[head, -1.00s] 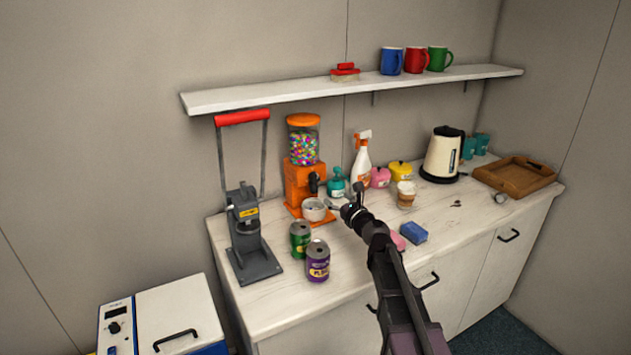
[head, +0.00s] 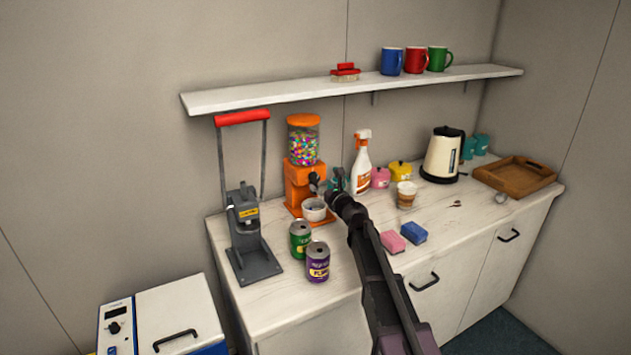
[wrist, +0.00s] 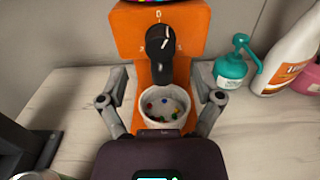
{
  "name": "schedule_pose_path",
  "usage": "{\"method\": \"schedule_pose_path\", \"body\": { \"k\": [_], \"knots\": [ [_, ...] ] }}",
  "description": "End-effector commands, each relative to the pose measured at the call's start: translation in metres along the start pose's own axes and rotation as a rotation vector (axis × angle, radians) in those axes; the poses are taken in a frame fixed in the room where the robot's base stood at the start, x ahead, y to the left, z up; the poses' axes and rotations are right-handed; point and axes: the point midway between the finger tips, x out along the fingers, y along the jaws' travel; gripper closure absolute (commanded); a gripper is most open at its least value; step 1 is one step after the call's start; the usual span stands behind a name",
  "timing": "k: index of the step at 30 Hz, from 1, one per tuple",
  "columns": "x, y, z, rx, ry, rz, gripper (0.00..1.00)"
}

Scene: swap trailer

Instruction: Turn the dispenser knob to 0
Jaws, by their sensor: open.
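The orange dispenser (head: 299,183) stands on the counter against the wall, with a clear globe of coloured sweets on top. Its black knob (wrist: 160,40) shows in the wrist view on the orange front, below a 0 mark, with further marks at each side. The knob's white line points up and slightly right. A white bowl (wrist: 164,107) with a few sweets sits below the spout. My gripper (wrist: 160,78) is open and empty, with a finger on each side of the bowl and spout in the picture, below the knob. In the head view my gripper (head: 329,186) partly covers the dispenser's front.
A green can (head: 300,239) and a purple can (head: 317,262) stand in front of the dispenser. A grey press (head: 250,235) is to the left. A spray bottle (head: 361,162) and a teal pump bottle (wrist: 231,66) stand to the right. A shelf (head: 350,87) runs above.

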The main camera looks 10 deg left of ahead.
Motion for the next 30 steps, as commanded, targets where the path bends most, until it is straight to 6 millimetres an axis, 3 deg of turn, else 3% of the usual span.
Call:
{"method": "schedule_pose_path", "body": {
  "k": [3,9,23,26,30],
  "knots": [
    [0.021,-0.001,0.000,0.000,0.000,0.001,0.16],
    [0.039,-0.001,0.000,0.000,0.000,0.001,0.16],
    [0.045,0.000,0.000,0.000,0.000,0.000,0.16],
    [0.045,0.000,0.000,0.000,0.000,0.000,0.40],
    [0.045,0.000,0.000,0.000,0.000,0.000,0.81]
  ]
}}
